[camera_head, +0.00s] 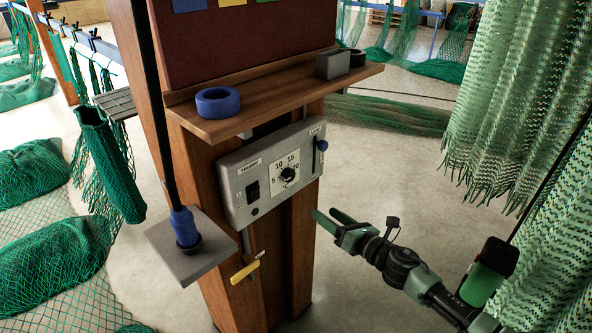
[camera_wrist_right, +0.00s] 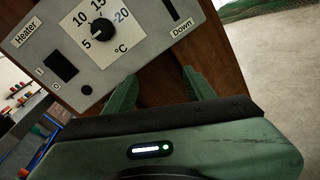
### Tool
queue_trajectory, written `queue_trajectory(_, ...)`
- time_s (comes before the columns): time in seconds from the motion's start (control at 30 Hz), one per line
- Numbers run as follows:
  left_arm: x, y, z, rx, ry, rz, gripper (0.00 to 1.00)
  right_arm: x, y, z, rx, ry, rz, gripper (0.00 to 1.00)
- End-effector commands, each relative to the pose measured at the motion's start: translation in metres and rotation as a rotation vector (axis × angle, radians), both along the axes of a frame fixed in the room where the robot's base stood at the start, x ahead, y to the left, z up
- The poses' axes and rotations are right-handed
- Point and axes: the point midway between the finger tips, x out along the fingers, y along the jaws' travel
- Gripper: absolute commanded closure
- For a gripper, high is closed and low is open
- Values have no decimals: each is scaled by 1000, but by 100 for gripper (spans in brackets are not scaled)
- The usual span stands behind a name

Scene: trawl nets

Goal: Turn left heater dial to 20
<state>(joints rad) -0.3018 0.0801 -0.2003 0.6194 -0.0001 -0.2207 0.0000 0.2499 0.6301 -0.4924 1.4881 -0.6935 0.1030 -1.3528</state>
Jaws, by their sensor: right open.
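The grey heater panel (camera_head: 232,192) is mounted on the wooden post, with a "Heater" label at its left. Its round black dial (camera_head: 287,174) sits on a white scale marked 5, 10, 15 and 20 °C. In the right wrist view the dial (camera_wrist_right: 103,28) is near the top; a light mark on it seems to face the 5 side, but it is small. My right gripper (camera_head: 326,212) is open and empty, below and right of the panel, apart from the dial. Its fingers (camera_wrist_right: 160,80) also show in the wrist view, below the panel. My left gripper is not in view.
The panel also has a black rocker switch (camera_head: 252,188) and a slot with a blue-knobbed lever (camera_head: 321,145). A wooden shelf (camera_head: 285,92) with a blue tape roll (camera_head: 217,102) juts out above. A yellow-handled tool (camera_head: 245,271) hangs below. Green nets (camera_head: 515,90) hang at right.

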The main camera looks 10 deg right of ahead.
Motion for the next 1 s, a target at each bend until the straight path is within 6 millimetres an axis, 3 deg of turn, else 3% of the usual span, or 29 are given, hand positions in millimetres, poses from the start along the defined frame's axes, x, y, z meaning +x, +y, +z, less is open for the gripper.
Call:
queue_trajectory(0.03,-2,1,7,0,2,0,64,1,9,34,-89,-81,49,45)
queue_trajectory(0.1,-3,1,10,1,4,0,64,0,20,63,-195,-174,101,45)
queue_trajectory(0.23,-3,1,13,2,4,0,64,-3,33,91,-309,-275,153,45)
queue_trajectory(0.37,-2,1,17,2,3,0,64,5,41,98,-334,-301,164,45)
queue_trajectory(0.7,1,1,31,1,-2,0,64,49,70,97,-329,-297,162,45)
queue_trajectory(1.0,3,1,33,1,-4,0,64,61,77,94,-331,-295,161,45)
